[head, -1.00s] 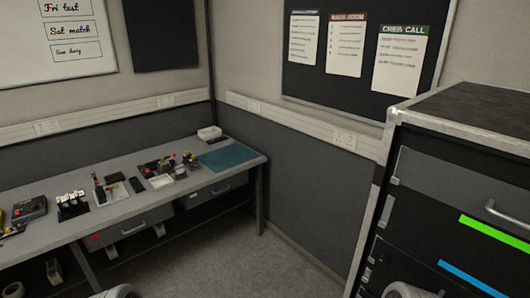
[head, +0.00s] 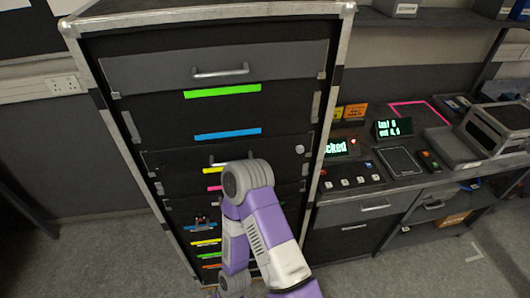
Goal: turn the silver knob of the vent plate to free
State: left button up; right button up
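A small round silver knob (head: 299,149) sits at the right end of a dark panel (head: 275,155) on the front of the tall rack. I cannot tell for sure that this panel is the vent plate, and the knob is too small to read its setting. One of my purple and white arms is folded in front of the rack and hides part of the panels below and left of the knob. Neither of my grippers shows in the head view.
The tall black rack (head: 110,120) with silver edges carries a drawer handle (head: 220,72) and several coloured strips. To its right a bench holds a button box (head: 350,181), a small display (head: 394,128) and a grey tray (head: 450,147). Floor (head: 110,260) is clear at lower left.

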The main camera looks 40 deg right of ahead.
aim_at(300, 149)
jog(key=z, duration=1.25)
